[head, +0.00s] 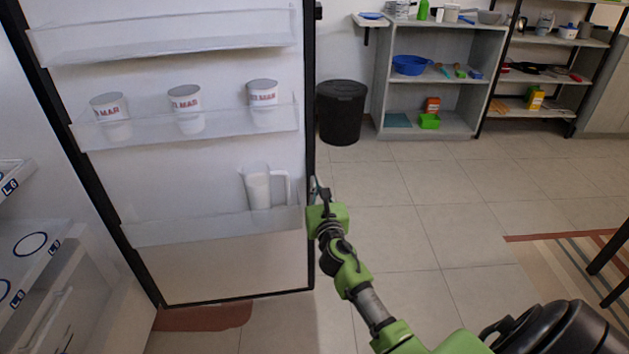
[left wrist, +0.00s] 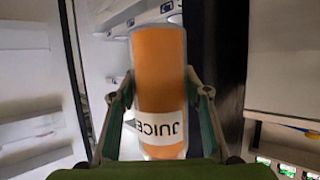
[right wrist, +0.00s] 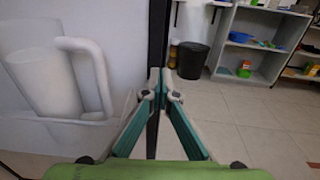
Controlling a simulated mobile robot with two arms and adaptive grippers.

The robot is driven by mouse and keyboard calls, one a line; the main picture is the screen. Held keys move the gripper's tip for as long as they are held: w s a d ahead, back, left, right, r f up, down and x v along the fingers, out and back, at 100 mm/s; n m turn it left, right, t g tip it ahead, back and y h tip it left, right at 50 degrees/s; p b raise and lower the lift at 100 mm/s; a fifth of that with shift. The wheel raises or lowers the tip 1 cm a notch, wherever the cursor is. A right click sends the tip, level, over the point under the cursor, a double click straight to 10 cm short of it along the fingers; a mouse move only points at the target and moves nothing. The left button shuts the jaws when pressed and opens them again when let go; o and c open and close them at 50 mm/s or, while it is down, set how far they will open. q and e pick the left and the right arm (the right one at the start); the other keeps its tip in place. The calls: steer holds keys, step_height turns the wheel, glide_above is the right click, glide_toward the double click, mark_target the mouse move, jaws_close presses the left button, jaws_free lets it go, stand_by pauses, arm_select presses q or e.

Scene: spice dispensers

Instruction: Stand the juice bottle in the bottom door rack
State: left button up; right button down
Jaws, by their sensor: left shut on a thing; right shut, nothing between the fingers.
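The juice bottle (left wrist: 160,90) is orange with a white label reading JUICE, upside down in the left wrist view. My left gripper (left wrist: 160,97) is shut on it, one finger on each side. The bottle and the left gripper do not show in the head view. The bottom door rack (head: 215,228) is a clear shelf low on the open fridge door, with a white pitcher (head: 258,190) at its right end. My right gripper (head: 318,190) is shut and empty at the door's outer edge, and its closed fingers (right wrist: 163,85) show by the dark edge in the right wrist view.
The middle door rack (head: 225,121) holds three white cups (head: 185,98). The bottom rack is clear left of the pitcher. Fridge shelves (head: 32,245) stand at the left. A black bin (head: 341,112) and grey shelving (head: 437,92) stand behind; open floor lies right of the door.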

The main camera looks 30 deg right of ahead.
mark_target(313, 172)
arm_select(q)
steer(key=shift+f, duration=0.25)
arm_select(e)
steer(key=shift+x, duration=1.6)
